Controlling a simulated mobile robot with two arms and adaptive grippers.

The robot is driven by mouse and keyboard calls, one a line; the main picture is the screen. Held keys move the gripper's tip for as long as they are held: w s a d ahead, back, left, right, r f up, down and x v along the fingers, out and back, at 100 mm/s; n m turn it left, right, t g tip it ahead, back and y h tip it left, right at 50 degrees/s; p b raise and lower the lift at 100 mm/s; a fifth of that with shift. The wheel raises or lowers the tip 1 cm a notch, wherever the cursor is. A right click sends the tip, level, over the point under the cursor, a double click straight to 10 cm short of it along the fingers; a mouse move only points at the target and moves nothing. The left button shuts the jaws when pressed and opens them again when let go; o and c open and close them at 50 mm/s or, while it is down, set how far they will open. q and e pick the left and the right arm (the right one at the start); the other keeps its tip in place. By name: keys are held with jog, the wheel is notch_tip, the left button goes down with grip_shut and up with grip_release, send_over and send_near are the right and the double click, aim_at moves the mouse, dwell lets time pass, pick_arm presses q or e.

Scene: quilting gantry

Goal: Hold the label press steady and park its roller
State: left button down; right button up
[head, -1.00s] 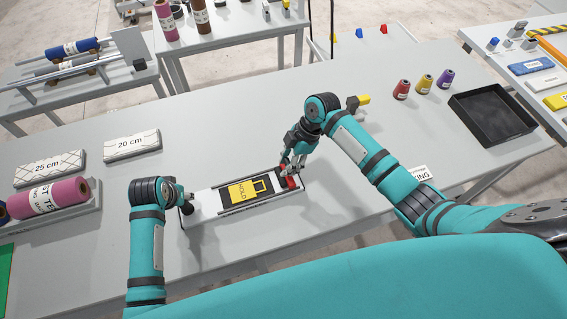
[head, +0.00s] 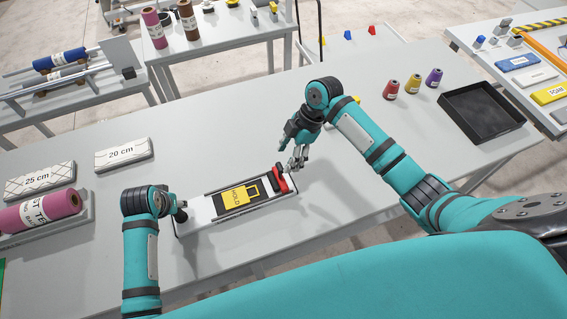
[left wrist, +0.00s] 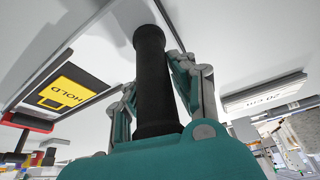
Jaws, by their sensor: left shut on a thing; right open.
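The label press (head: 208,215) is a long pale base with side rails on the bench. It carries a yellow and black plate marked HOLD (head: 238,195). The red roller (head: 281,182) sits across its right end. My left gripper (head: 182,208) is shut at the left end of the press. In the left wrist view its fingers close around a black upright handle (left wrist: 152,85), which the gripper mostly hides in the head view. My right gripper (head: 298,162) is open and empty, just beyond and above the red roller, apart from it.
Two white blocks marked 25 cm (head: 45,179) and 20 cm (head: 123,154) and a pink roll (head: 42,211) lie left. Several thread cones (head: 391,88) and a black tray (head: 482,112) stand at the far right. The bench between press and tray is mostly clear.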

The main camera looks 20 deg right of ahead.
pick_arm(q)
jog(key=shift+s+f, duration=0.3)
pick_arm(e)
jog(key=v, duration=0.7)
jog(key=shift+d+f, duration=0.1)
pick_arm(q)
jog(key=c, duration=1.4)
grip_release()
jog(key=o, duration=0.4)
jog(key=shift+w+a, duration=0.1)
jog(key=shift+w, duration=0.15)
jog(key=shift+r, duration=0.15)
pick_arm(e)
jog(key=shift+w, duration=0.1)
pick_arm(q)
jog(key=shift+r, duration=0.1)
